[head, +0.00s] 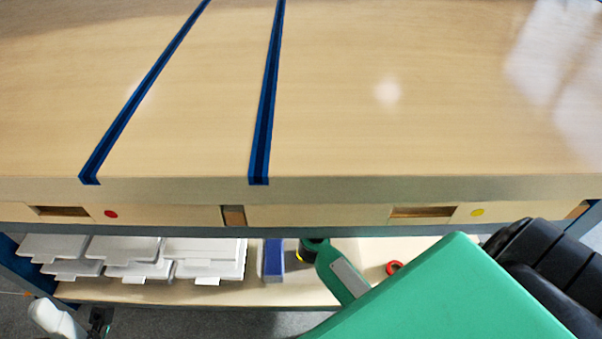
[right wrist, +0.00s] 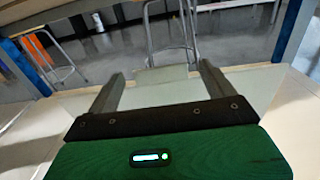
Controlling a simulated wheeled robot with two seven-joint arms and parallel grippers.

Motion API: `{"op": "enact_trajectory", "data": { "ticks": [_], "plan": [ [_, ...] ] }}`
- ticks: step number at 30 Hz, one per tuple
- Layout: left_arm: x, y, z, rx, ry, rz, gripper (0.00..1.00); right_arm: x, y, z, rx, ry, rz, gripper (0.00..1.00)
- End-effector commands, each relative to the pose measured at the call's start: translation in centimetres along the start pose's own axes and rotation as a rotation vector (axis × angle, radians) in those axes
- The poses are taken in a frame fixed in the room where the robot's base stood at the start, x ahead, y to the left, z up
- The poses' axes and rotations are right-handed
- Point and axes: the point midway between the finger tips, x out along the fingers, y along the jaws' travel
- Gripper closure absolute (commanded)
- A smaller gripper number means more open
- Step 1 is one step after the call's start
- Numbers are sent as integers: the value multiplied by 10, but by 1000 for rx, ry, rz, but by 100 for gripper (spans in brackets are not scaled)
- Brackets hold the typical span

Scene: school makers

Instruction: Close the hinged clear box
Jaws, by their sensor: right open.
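I cannot make out the hinged clear box for certain in either view. In the right wrist view, my right gripper (right wrist: 163,82) is open, its two dark fingers spread wide apart. A pale, see-through flat panel (right wrist: 165,76) shows between and beyond the fingers. I cannot tell whether it is part of the clear box, or whether the fingers touch it. In the head view, a large green part of my right arm covers the lower right, and the right gripper's fingers do not show.
The wooden tabletop (head: 400,130) is bare except for two blue strips (head: 264,110). On the shelf (head: 130,290) below are several white trays (head: 120,250), a blue block (head: 273,260) and a red ring (head: 395,267). Stools (right wrist: 170,30) stand beyond in the right wrist view.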

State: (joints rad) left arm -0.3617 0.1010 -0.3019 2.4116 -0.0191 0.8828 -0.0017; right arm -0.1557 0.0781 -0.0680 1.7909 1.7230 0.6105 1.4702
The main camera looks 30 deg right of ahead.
Motion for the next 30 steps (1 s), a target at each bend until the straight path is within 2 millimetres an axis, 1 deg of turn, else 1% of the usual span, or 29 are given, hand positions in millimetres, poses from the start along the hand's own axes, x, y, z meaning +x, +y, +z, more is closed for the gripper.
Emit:
{"op": "enact_trajectory", "data": {
  "ticks": [1,3,6,9,13,20,23,27,30],
  "plan": [
    [-1,0,-1,1,12,1,21,9,0,0,-2,-4,0,15],
    [0,0,-4,3,29,3,21,20,0,0,-2,-3,1,15],
    [0,0,-4,4,40,5,21,33,0,0,-2,-2,1,15],
    [1,0,-4,5,44,6,21,42,0,0,-4,-2,1,15],
    [2,0,-4,5,46,7,21,47,0,0,-3,-1,1,15],
    [2,0,-4,4,46,7,21,48,0,0,-3,0,1,15],
    [2,0,-4,4,46,7,21,48,0,0,-3,0,1,32],
    [2,0,-4,4,46,7,21,48,0,0,-3,0,1,60],
    [2,0,-4,4,46,7,21,47,0,0,-3,0,1,78]
  ]
}}
